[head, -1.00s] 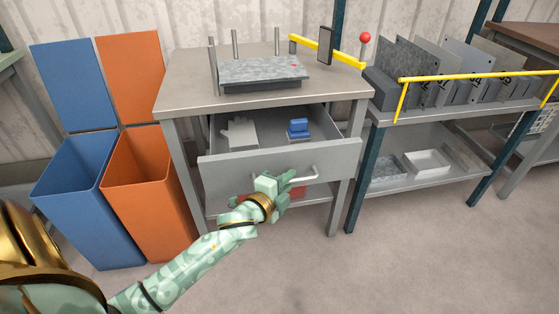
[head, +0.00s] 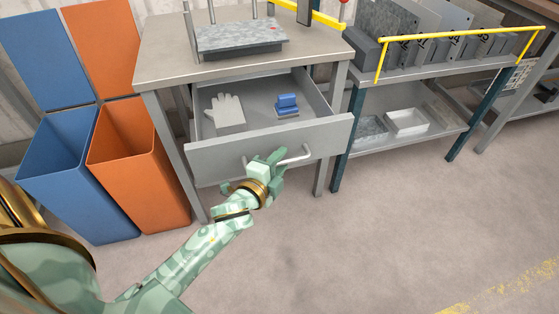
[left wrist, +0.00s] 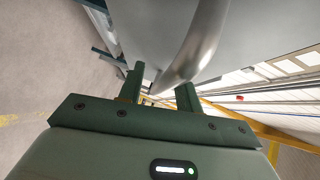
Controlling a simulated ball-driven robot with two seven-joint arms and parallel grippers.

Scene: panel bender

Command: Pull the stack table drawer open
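The stack table (head: 160,40) stands at upper centre in the head view. Its grey drawer (head: 215,158) is pulled well out, showing a light glove (head: 228,112) and a blue item (head: 287,103) inside. My left gripper (head: 270,162) is at the bar handle (head: 298,158) on the drawer front, with its fingers on either side of the bar. In the left wrist view the curved metal handle (left wrist: 200,45) runs between the two fingers (left wrist: 160,92), which appear closed around it. The fingers hide part of the handle in the head view. My right gripper is out of view.
An orange bin (head: 140,170) and a blue bin (head: 65,190) stand left of the table. A rack with metal plates and a yellow rail (head: 450,38) stands to the right. The floor in front of the drawer is clear.

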